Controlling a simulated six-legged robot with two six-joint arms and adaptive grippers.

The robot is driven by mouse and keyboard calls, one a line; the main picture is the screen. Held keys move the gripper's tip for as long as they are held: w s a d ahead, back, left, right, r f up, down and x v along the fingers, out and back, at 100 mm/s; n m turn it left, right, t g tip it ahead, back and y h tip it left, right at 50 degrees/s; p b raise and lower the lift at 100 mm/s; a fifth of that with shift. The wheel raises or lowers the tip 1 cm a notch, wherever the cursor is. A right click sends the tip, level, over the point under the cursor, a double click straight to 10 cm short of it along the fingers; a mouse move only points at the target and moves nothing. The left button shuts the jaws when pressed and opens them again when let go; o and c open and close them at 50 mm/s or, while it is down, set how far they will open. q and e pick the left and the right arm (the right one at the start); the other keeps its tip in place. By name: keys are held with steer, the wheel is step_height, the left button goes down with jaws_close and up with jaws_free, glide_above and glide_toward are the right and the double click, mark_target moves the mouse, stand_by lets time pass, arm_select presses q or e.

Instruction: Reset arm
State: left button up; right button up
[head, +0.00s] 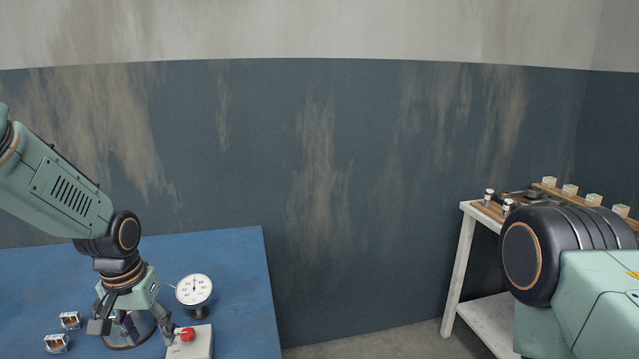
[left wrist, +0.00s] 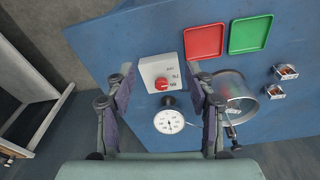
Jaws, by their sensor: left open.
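My left gripper (head: 135,328) is over the blue table at the lower left of the head view. It points down, and its two fingers are spread with nothing between them. In the left wrist view the left gripper (left wrist: 160,76) is open, with one finger on each side of a white box (left wrist: 155,70) with a red knob (left wrist: 162,85). The fingers look apart from the box, but their height above it is hard to tell. My right gripper is out of view; only part of my right arm shows at the right of the head view.
A round dial gauge (head: 194,290) stands beside the white box. A metal cylinder (left wrist: 236,100), a red tray (left wrist: 204,41), a green tray (left wrist: 250,34) and two small parts (left wrist: 287,72) are on the blue table (head: 235,255). A white shelf table (head: 455,270) stands at the right.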

arm_select(q)
steer(key=s+d+f+t+b, duration=0.2)
steer(key=s+d+f+b, duration=0.15)
steer(key=f, duration=0.45)
steer(key=s+d+f+t+b, duration=0.1)
steer(key=s+d+f+b, duration=0.15)
steer(key=s+f, duration=0.45)
steer(key=s+d+f+g+b, duration=0.1)
steer(key=s+f+g+b, duration=0.1)
steer(key=s+f, duration=0.7)
steer(key=s+f+g+b, duration=0.2)
steer(key=s+f+b, duration=0.3)
steer(key=s+f, duration=0.4)
steer(key=s, duration=0.5)
steer(key=shift+d+f, duration=0.35)
steer(key=shift+d, duration=0.05)
